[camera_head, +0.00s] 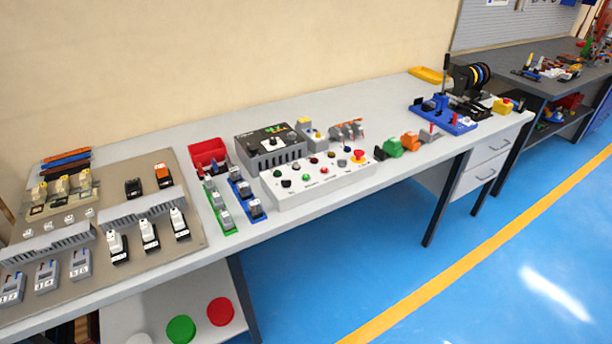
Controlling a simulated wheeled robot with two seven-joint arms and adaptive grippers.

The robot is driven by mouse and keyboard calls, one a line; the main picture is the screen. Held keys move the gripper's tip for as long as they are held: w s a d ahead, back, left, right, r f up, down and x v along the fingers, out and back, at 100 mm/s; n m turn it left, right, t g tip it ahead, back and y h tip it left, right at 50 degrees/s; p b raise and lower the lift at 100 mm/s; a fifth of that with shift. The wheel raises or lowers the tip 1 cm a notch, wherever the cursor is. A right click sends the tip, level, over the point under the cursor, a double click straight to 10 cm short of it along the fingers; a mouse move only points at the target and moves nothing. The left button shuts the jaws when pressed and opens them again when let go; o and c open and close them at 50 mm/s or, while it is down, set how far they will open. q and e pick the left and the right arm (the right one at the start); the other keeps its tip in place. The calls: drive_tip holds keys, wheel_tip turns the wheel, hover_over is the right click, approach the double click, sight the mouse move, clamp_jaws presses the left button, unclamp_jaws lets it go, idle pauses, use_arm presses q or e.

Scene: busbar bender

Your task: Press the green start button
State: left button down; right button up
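A white control box (322,186) with a sloped face sits near the front edge of the grey-white bench, in the middle of the view. Its face carries several small buttons and knobs in two rows. A green button (306,178) is in the lower row, between a black knob (286,183) and a red button (324,170). The labels are too small to read. A red mushroom button on a yellow base (359,156) is at the box's right end. Neither of my grippers is in view.
A dark grey power unit (270,147) stands behind the box. Terminal blocks on green and blue strips (232,200) stand left of it. Large green (180,330) and red (220,312) discs lie on a low white surface below. The blue floor (340,270) in front is clear.

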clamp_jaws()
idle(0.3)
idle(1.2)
